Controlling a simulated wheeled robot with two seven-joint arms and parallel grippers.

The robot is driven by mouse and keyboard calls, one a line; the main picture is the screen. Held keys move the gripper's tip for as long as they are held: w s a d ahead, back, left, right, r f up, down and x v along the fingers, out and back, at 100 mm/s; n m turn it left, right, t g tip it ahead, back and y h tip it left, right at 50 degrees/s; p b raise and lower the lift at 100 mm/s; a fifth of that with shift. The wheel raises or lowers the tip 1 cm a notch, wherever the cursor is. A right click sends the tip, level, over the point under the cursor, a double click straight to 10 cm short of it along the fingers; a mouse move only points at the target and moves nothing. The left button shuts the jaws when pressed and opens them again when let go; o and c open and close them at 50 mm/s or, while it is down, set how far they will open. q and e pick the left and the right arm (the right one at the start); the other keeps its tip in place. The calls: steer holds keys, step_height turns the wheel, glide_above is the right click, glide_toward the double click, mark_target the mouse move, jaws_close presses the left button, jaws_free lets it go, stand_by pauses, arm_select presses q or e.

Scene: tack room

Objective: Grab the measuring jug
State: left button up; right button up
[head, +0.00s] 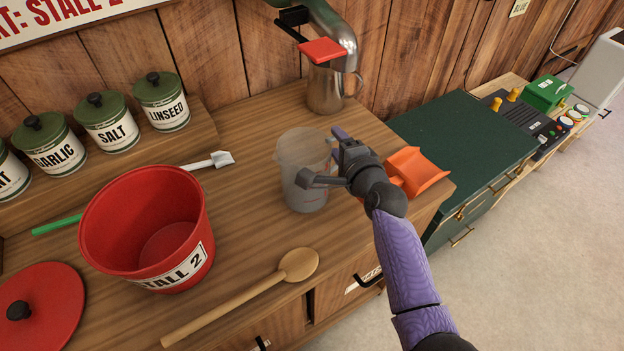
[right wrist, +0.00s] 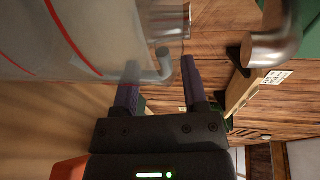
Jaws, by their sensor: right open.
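The measuring jug (head: 300,150) is translucent grey and stands upright on the wooden counter, right of the red bucket. My right gripper (head: 326,160) is open at the jug's right side, one finger toward the back and one in front. In the right wrist view the jug (right wrist: 55,40) with red marks fills the upper left. Its handle (right wrist: 164,66) shows near the open fingertips of the gripper (right wrist: 160,72); I cannot tell whether they touch. My left gripper is not in view.
The red bucket (head: 145,215) stands left, and a wooden spoon (head: 240,298) lies in front. An orange scoop (head: 415,172) is just right of my gripper. A metal jug (head: 327,90) stands behind. Several lidded tins (head: 108,125) stand back left.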

steer(key=c, duration=0.7)
steer(key=shift+s, duration=0.1)
jaws_close()
